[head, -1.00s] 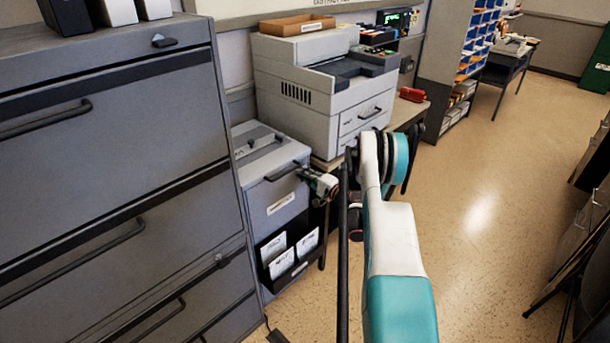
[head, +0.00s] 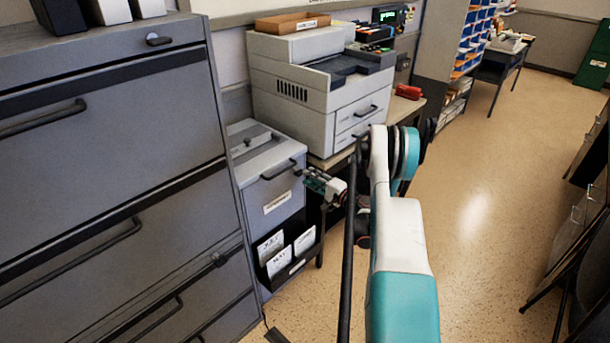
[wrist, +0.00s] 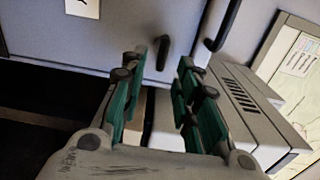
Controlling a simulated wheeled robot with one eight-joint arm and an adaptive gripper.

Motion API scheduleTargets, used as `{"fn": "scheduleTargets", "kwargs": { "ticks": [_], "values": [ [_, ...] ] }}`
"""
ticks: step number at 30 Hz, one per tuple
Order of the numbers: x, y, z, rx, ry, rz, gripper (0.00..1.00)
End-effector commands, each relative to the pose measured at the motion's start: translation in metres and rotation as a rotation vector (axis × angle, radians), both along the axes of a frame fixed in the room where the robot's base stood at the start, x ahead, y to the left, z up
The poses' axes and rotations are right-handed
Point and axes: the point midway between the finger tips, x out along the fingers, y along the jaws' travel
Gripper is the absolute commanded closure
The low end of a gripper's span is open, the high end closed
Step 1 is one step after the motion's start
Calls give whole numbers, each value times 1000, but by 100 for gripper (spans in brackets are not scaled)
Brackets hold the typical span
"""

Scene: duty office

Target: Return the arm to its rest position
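My arm (head: 402,240), white and turquoise, reaches forward on the right of centre in the head view and bends at a dark-banded joint. My gripper (head: 309,180) hangs beyond that bend, beside the front of the small grey cabinet (head: 272,190) with the dark handle. In the wrist view, the two green-padded fingers of my gripper (wrist: 160,68) stand apart with nothing held between them. A dark handle (wrist: 163,52) on a grey front shows past the fingertips; whether they touch anything is not clear. Part of the wrist is hidden behind the arm.
A tall grey drawer cabinet (head: 110,150) stands at the left. A large printer (head: 315,90) sits on a table behind the gripper, with a red object (head: 408,92) beside it. Dark furniture (head: 585,220) stands at the right edge. Open floor (head: 485,200) lies between.

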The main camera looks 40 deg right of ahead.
Motion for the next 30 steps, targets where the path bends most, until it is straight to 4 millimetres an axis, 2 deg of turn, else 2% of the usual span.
{"fn": "scheduleTargets", "kwargs": {
  "ticks": [3,9,25,30],
  "values": [
    [-14,-2,0,0,0,-1,71],
    [-22,-1,0,0,0,0,71],
    [-20,-1,1,0,3,1,71],
    [-1,5,24,0,65,20,71]
  ]
}}
